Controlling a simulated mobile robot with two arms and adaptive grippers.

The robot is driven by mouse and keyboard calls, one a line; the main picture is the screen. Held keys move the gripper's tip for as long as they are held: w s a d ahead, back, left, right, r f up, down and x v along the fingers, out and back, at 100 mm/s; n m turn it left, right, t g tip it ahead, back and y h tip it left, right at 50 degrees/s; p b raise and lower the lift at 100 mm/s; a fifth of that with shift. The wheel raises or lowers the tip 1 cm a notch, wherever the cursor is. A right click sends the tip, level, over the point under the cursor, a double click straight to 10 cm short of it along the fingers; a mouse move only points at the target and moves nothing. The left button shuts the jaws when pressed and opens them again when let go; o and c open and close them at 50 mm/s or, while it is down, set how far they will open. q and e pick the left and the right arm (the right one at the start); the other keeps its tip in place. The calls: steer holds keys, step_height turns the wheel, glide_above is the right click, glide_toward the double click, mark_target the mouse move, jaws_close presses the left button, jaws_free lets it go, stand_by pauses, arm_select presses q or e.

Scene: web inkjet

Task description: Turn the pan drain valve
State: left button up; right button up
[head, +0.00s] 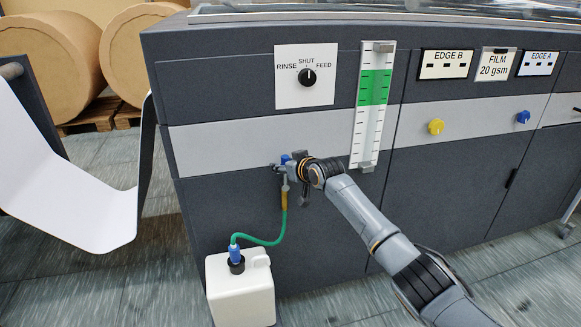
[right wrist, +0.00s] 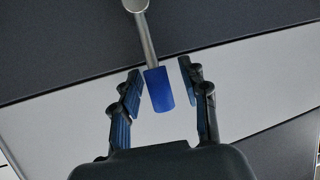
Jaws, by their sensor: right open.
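The pan drain valve is low on the dark machine front in the head view, with a blue handle (head: 285,158) beside my right gripper (head: 291,164). In the right wrist view the blue handle (right wrist: 159,90) sits on a thin metal lever (right wrist: 145,38). My right gripper (right wrist: 160,84) is open, with one finger on each side of the blue handle and a gap visible on both sides. A green hose (head: 262,241) runs from a brass-coloured fitting under the valve down to a white jug (head: 240,292) on the floor. My left gripper is not in view.
Above are a RINSE/SHUT/FEED dial (head: 308,78) pointing to SHUT and a green level gauge (head: 374,110). A yellow knob (head: 436,127) and a blue knob (head: 523,118) are to the right. A white paper web (head: 70,190) hangs at left, before large brown rolls (head: 48,55).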

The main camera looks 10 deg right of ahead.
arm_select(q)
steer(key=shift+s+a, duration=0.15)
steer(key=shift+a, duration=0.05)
arm_select(e)
steer(key=v, duration=1.1)
steer(key=shift+s, duration=0.4)
steer(key=shift+r, duration=0.1)
